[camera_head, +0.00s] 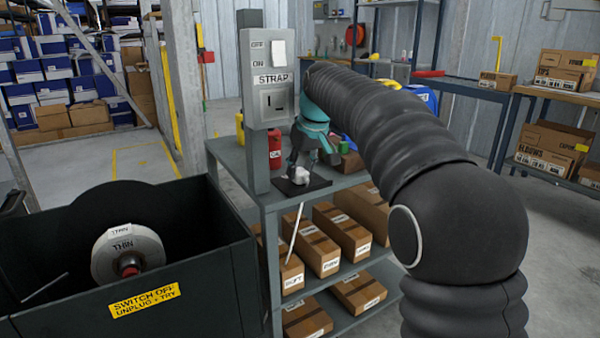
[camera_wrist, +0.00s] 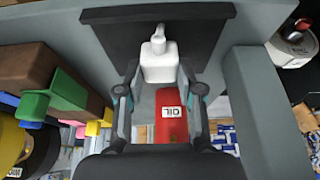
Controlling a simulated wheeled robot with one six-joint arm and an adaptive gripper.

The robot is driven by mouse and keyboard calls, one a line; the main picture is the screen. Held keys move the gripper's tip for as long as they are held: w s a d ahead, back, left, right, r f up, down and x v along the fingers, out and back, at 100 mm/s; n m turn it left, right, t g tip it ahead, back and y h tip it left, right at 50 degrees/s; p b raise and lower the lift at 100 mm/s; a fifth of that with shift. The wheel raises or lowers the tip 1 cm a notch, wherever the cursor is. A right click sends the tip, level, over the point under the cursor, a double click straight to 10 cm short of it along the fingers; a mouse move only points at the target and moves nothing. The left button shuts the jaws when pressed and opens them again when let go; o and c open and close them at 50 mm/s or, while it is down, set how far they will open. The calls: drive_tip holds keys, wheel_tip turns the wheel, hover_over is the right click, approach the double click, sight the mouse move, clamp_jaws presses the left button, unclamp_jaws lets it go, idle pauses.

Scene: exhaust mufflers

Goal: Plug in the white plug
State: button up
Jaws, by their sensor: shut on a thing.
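The white plug (camera_head: 300,176) is at the black mat (camera_head: 288,189) on the grey shelf top; I cannot tell whether it touches the mat. Its white cord (camera_head: 293,238) hangs over the shelf's front edge. My gripper (camera_head: 303,163) points down and is shut on the plug. In the wrist view the plug (camera_wrist: 159,64) is between the fingers, its narrow end toward the mat (camera_wrist: 205,38). The socket box (camera_head: 273,103), labelled STRAP, is on a grey post to the left, above the plug. Its switch (camera_head: 279,48), marked OFF and ON, is above the socket.
A red OIL can (camera_head: 275,148) stands behind the post, close to my gripper; it shows in the wrist view (camera_wrist: 171,118). A black bin (camera_head: 210,235) with a spool (camera_head: 128,254) stands at the left. Cardboard boxes (camera_head: 323,255) fill the lower shelves.

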sight(301, 170)
drive_tip(key=shift+r, duration=0.1)
wheel_tip(301, 170, up, 4)
drive_tip(key=shift+f+p, duration=0.1)
drive_tip(key=shift+p, duration=0.6)
drive_tip(key=s+d+r, duration=0.4)
drive_tip(key=d+r, duration=0.3)
drive_tip(key=d, duration=0.3)
drive_tip(key=shift+s+d+p, duration=0.2)
drive_tip(key=shift+d+p, duration=0.2)
